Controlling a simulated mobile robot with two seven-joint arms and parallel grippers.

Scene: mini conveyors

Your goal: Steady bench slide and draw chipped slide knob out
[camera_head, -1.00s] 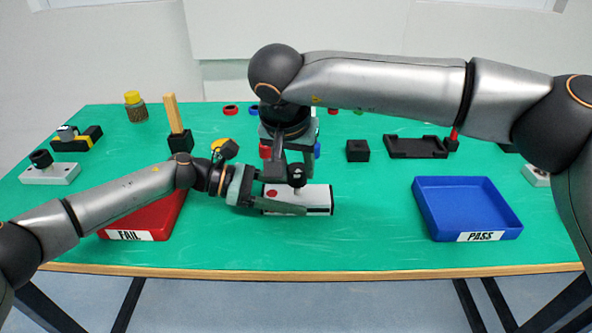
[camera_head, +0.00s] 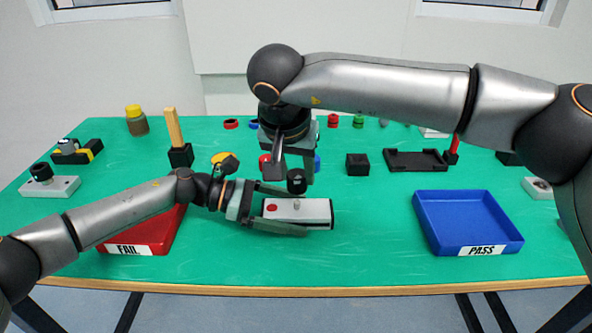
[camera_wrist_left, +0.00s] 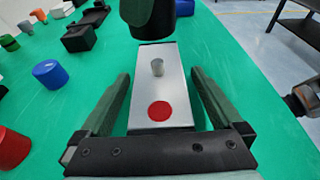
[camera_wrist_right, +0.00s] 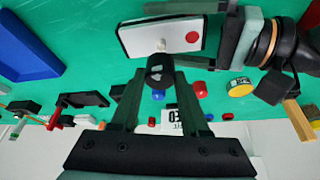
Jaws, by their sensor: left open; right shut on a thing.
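The bench slide (camera_head: 312,211) is a light grey block with a red dot and a bare peg (camera_wrist_left: 157,67) on top. It lies on the green table between the open fingers of my left gripper (camera_head: 290,212); in the left wrist view gaps show on both sides. My right gripper (camera_head: 296,178) is above the block, shut on the black slide knob (camera_head: 296,181). The knob also shows between the fingers in the right wrist view (camera_wrist_right: 159,70). It is off the peg and held above the block. Any chip on it cannot be made out.
A red FAIL tray (camera_head: 150,238) stands at left, partly under my left arm, and a blue PASS tray (camera_head: 468,240) at right. Another slide with a black knob (camera_head: 48,186) is at far left. A black block (camera_head: 357,164) and a black tray (camera_head: 416,160) stand behind.

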